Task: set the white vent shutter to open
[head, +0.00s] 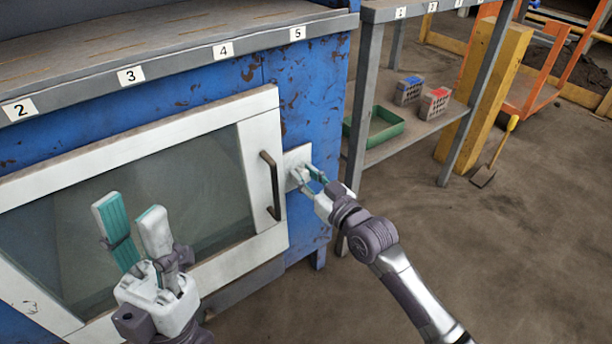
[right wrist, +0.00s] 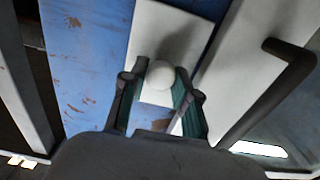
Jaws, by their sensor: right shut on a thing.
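The white vent shutter shows in the head view as a white plate (head: 294,157) on the blue cabinet front, just right of the framed window. In the right wrist view the plate (right wrist: 172,30) carries a round white knob (right wrist: 160,74). My right gripper (head: 309,179) is at the plate, its teal-lined fingers shut on the knob, one on each side; it also shows in the right wrist view (right wrist: 157,93). The fingers partly hide the plate in the head view. My left gripper (head: 133,220) is open and empty, raised in front of the window.
The white-framed window door (head: 263,150) has a dark bar handle (head: 270,185) close beside the shutter. A grey worktop (head: 170,50) with number labels is above. A shelf rack (head: 412,135) with a green tray (head: 385,127) and two small bricks stands at right. The floor in front is clear.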

